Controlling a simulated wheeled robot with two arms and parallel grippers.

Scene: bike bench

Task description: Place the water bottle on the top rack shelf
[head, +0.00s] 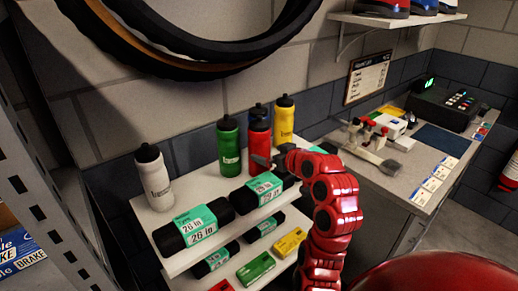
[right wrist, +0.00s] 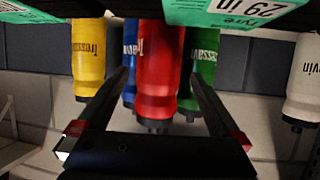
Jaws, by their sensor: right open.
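Several water bottles stand upright in a row on the top rack shelf (head: 158,222): white (head: 154,178), green (head: 228,147), red (head: 259,136) and yellow (head: 284,119). In the right wrist view, which is upside down, the red bottle (right wrist: 160,75) is centred, with a blue bottle (right wrist: 130,60) partly hidden behind it. My right gripper (head: 266,162) is open at the front of the red bottle. In the wrist view its fingers (right wrist: 158,78) point toward that bottle, one on each side; I cannot tell whether they touch it. My left gripper is out of view.
Black tyre rolls with green labels (head: 194,228) lie along the shelf front, close to my right gripper. Small boxes (head: 255,267) sit on the shelf below. A counter (head: 400,180) with a card terminal (head: 445,103) is at right; a grey metal upright (head: 40,190) is at left.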

